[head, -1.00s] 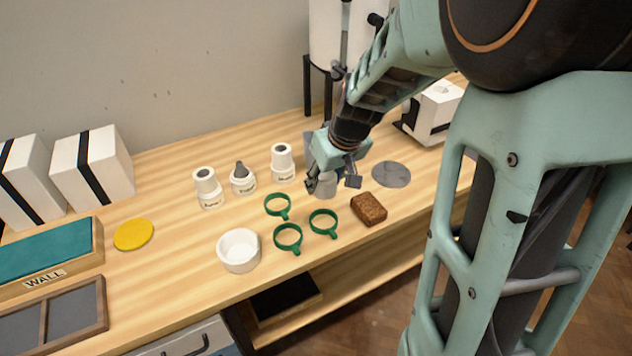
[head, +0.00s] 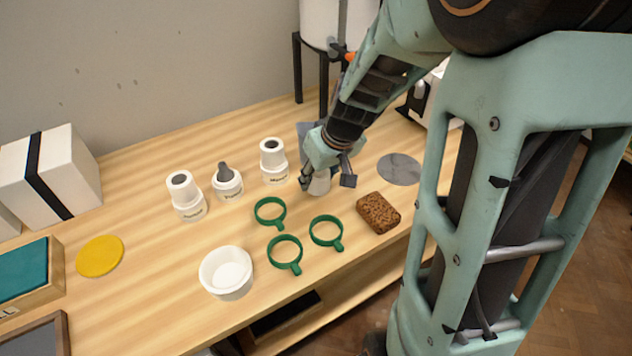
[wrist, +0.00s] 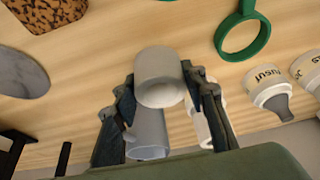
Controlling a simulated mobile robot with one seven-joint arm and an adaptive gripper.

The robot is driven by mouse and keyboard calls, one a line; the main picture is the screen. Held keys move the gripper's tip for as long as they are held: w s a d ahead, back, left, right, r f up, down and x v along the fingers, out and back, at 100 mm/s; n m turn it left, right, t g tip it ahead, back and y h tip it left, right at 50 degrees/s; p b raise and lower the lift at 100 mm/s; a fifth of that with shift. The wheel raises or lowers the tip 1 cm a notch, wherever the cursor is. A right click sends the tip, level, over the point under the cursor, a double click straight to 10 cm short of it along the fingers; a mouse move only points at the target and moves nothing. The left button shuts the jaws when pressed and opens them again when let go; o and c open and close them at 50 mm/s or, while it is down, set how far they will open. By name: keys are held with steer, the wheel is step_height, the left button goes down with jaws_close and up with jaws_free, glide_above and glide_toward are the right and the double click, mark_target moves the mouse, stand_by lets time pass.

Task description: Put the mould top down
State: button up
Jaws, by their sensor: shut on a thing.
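My gripper (head: 325,182) is shut on the mould top, a pale, slightly tapered cylinder (head: 318,183). The wrist view also shows the mould top (wrist: 160,76) between the two fingers. It is low over the bench; I cannot tell whether it touches the wood. To its left stand three labelled white moulds. The left mould (head: 190,208) and right mould (head: 274,174) carry white tops with dark holes. The middle mould (head: 228,189) has a bare grey cone.
Three green rings (head: 285,265) and a brown sponge (head: 378,212) lie in front of my gripper. A grey disc (head: 400,168) lies to the right. A white bowl (head: 226,288) and yellow disc (head: 100,257) are left. Bare bench (head: 130,210) separates the yellow disc and moulds.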

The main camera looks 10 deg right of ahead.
mark_target(318, 185)
steer(key=shift+w+f+b, duration=0.15)
steer(key=shift+f+b, duration=0.75)
steer(key=shift+f, duration=0.7)
steer(key=shift+f+b, duration=0.25)
steer(key=shift+b, duration=0.05)
steer(key=o, duration=1.2)
steer(key=shift+r, duration=0.1)
steer(key=shift+c, duration=0.2)
steer(key=shift+r, duration=0.1)
